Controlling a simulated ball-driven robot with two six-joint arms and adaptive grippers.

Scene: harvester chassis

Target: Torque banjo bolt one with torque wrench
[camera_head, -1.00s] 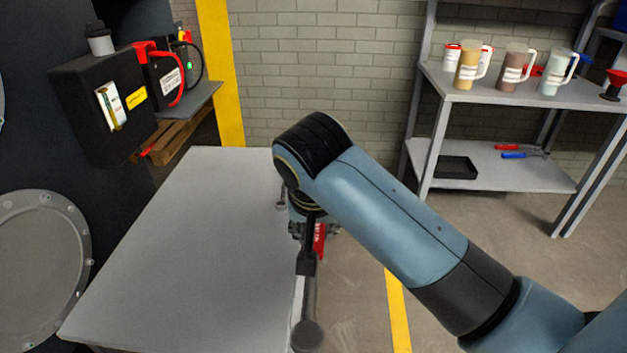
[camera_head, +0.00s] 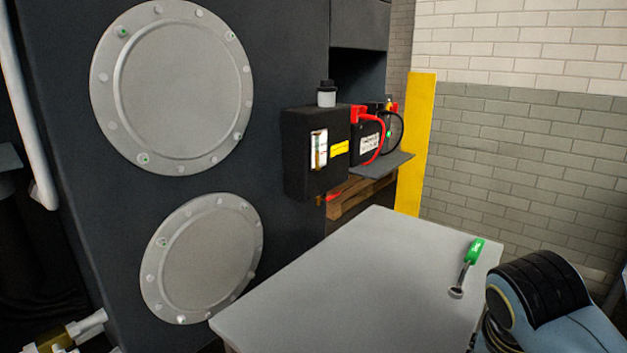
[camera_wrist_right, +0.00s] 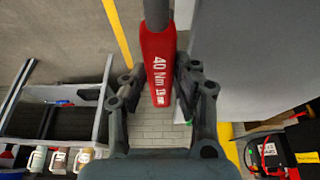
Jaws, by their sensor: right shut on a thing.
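The torque wrench (camera_wrist_right: 158,62) has a red handle marked "40 Nm" and a grey shaft. My right gripper (camera_wrist_right: 160,85) is shut on its red handle in the right wrist view. The wrench head is out of that picture. In the head view only my right arm's wrist shows at the lower right; its gripper and the wrench are out of sight there. A brass and white fitting (camera_head: 70,333) is cut off at the bottom left of the head view. I cannot tell whether it holds banjo bolt one. My left gripper is not in view.
A grey table (camera_head: 340,280) stands in front, bare except for a green-handled wrench (camera_head: 467,266). The dark chassis (camera_head: 275,60) carries two round bolted covers, upper (camera_head: 180,90) and lower (camera_head: 205,258). A black box (camera_head: 312,155) and battery (camera_head: 368,137) are behind the table.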

